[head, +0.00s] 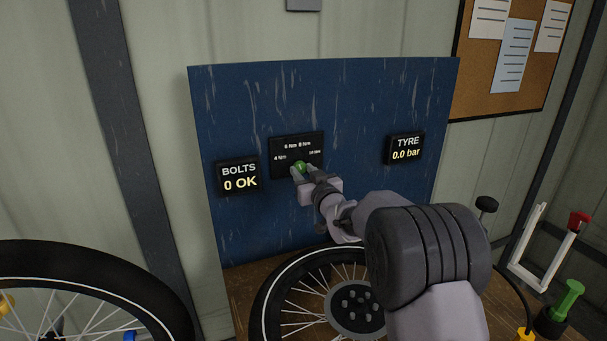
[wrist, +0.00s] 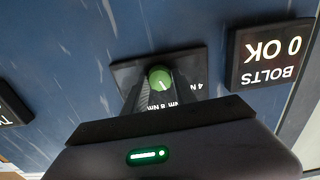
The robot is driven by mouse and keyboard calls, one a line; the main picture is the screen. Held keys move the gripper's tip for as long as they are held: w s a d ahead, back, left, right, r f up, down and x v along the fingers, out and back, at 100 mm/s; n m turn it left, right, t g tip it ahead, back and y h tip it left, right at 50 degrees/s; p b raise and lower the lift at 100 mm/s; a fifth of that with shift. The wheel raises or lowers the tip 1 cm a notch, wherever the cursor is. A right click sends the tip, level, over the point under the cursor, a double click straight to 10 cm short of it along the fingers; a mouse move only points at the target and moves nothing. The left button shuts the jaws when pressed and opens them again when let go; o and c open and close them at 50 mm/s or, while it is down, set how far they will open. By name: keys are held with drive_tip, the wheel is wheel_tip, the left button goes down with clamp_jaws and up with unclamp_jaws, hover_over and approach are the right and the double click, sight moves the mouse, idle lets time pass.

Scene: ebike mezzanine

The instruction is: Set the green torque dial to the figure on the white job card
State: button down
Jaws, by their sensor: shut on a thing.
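The green torque dial (head: 299,166) sits on a black plate (head: 283,145) on the blue board, marked 4, 6, 8 and apparently 10 Nm. My gripper (head: 301,172) is shut on the dial, one finger on each side. The wrist view, upside down, shows the green dial (wrist: 160,78) between the dark fingers of my gripper (wrist: 158,86). A short white mark on its face points to lower right there, roughly between the 4 Nm label and the partly hidden labels; the exact setting is unclear. No white job card is identifiable; white sheets (head: 490,20) hang on the corkboard, their writing unreadable.
A BOLTS display (head: 239,176) reads 0 OK, left of the dial. A TYRE display (head: 405,148) reads 0.0 bar, to the right. A wheel (head: 275,290) lies below on the wooden bench (head: 240,290). Another tyre (head: 100,285) stands at left. Tools (head: 565,300) stand at right.

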drive_tip(key=c, duration=1)
unclamp_jaws()
drive_tip(key=v, duration=1.7)
drive_tip(key=shift+s, duration=0.2)
drive_tip(key=shift+d, duration=0.1)
